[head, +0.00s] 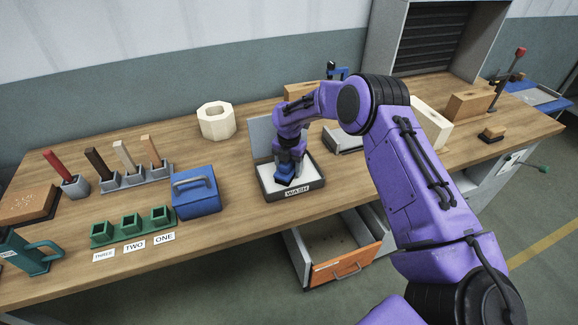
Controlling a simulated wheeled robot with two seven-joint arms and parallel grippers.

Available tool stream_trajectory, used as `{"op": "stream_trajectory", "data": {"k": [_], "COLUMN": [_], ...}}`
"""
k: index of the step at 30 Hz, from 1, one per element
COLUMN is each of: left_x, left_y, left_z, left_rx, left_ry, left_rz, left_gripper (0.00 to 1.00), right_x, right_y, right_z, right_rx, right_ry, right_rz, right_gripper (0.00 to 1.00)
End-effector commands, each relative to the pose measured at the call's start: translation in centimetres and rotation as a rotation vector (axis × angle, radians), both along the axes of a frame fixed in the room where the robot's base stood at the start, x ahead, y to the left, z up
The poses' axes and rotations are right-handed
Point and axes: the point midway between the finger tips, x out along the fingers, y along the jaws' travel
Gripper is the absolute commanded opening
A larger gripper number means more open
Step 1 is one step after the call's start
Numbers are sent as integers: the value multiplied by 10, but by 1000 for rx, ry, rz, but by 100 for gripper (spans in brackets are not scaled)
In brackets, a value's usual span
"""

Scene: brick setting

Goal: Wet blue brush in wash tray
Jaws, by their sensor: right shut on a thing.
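The wash tray (291,194) is a dark-rimmed tray with a pale inside and a "WASH" label on its front, standing near the front edge of the bench. A grey lid or panel stands upright behind it. My right gripper (287,170) points down over the tray and is shut on the blue brush (284,180). Only a small blue part of the brush shows at the gripper's tip, low inside the tray. I cannot tell whether it touches the tray floor. My left gripper is not in view.
A blue box with a handle (196,193) stands left of the tray. An open drawer (336,250) juts out below the bench. Wooden blocks (468,104) stand right.

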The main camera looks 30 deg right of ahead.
Motion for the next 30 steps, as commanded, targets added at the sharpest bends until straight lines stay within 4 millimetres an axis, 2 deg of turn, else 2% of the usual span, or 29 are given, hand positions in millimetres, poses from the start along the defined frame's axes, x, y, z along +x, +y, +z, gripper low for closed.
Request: {"op": "stream_trajectory", "data": {"k": [10,30], "left_x": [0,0], "left_y": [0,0], "left_z": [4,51], "left_rx": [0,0], "left_ry": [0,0], "left_rz": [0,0], "left_gripper": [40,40], "right_x": [-1,0], "right_y": [0,0], "right_z": [3,68], "right_rx": [1,0], "right_ry": [3,0], "right_rz": [0,0], "right_gripper": [33,33]}}
